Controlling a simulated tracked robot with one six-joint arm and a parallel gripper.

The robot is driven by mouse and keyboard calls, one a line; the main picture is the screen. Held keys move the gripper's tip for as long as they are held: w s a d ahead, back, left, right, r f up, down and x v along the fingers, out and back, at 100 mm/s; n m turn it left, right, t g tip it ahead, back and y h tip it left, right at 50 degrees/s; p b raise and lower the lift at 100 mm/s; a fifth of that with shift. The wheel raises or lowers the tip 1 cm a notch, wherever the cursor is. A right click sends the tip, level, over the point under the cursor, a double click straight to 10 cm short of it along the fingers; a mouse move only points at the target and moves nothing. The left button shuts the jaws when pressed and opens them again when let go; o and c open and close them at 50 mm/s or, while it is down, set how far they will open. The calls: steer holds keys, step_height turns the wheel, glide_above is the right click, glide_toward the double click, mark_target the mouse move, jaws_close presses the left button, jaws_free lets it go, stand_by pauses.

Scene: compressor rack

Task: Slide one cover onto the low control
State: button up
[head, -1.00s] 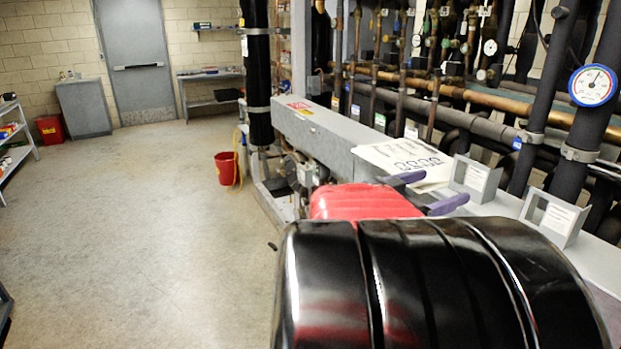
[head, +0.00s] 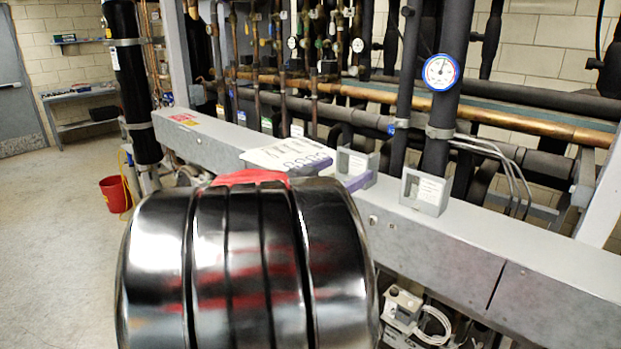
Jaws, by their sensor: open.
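My gripper (head: 334,174) shows its two purple fingers just past my black and red arm, over the grey beam. The fingers are apart, and I see nothing between them. Two grey open-fronted pieces with white labels stand on the beam: one (head: 428,192) to the right of the gripper, one (head: 359,159) just behind the right finger. A pale sheet (head: 280,153) with dark outlines lies on the beam left of the gripper. I cannot tell which of these is a cover. No low control can be made out for certain; my arm hides part of the beam's front.
The long grey beam (head: 540,262) runs from back left to front right. Behind it stand dark and copper pipes with a round gauge (head: 440,72). A white device with a cable (head: 404,308) sits below the beam. A red bucket (head: 115,194) is on the open floor left.

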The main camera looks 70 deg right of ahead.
mark_target(351, 157)
steer(key=shift+x, duration=1.75)
steer(key=shift+c, duration=0.5)
steer(key=c, duration=0.7)
steer(key=shift+c, duration=0.3)
steer(key=shift+s+r, duration=0.15)
steer(key=shift+r, duration=1.35)
steer(key=v, duration=1.2)
